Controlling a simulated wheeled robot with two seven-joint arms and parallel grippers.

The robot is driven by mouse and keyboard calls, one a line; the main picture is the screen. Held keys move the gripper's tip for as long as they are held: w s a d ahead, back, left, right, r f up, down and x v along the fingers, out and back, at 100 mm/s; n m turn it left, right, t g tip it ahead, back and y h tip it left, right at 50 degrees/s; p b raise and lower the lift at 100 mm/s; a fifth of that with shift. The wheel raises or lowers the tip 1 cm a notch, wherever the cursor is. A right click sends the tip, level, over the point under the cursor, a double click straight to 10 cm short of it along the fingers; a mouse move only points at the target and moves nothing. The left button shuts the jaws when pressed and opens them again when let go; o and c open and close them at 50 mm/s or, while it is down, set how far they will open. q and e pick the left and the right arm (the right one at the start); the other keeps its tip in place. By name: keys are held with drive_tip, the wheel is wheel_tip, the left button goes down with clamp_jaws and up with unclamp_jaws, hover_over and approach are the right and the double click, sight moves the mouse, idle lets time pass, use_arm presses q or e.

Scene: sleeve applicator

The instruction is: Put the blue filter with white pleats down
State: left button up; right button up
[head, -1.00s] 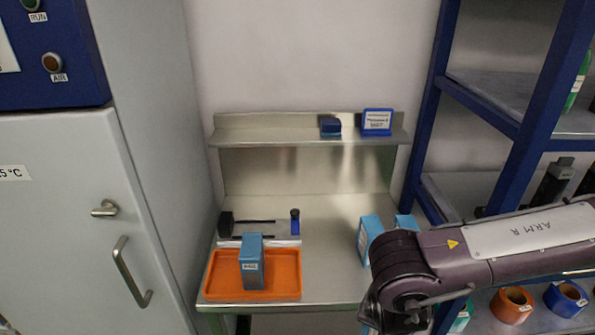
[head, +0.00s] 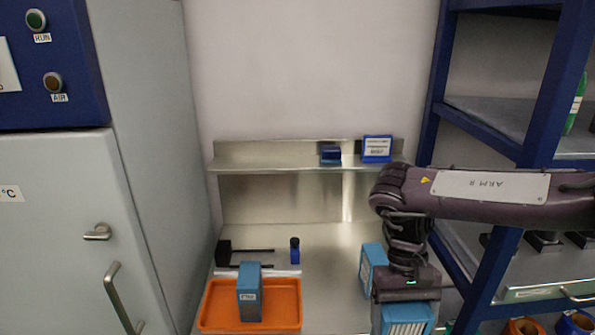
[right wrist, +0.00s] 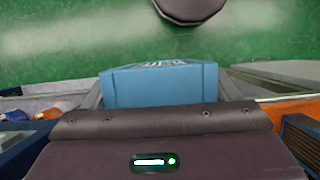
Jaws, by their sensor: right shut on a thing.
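My right gripper (head: 405,297) is at the lower right of the head view, pointing down. It is shut on a blue filter with white pleats (head: 407,320), whose lower part is cut off by the frame edge. In the right wrist view the held filter (right wrist: 160,85) shows as a blue block between the two fingers, with green floor beyond it. Another blue box with a pale side (head: 373,270) stands on the steel table, just left of my right gripper. My left gripper is not in view.
The steel table (head: 330,285) is clear between tray and right-hand box. A blue-framed rack (head: 500,230) stands right.

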sight(412, 334)
drive_tip(key=s, duration=0.1)
drive_tip(key=s+r, duration=0.2)
drive_tip(key=s, duration=0.1)
drive_tip(key=shift+w, duration=0.1)
idle(0.4)
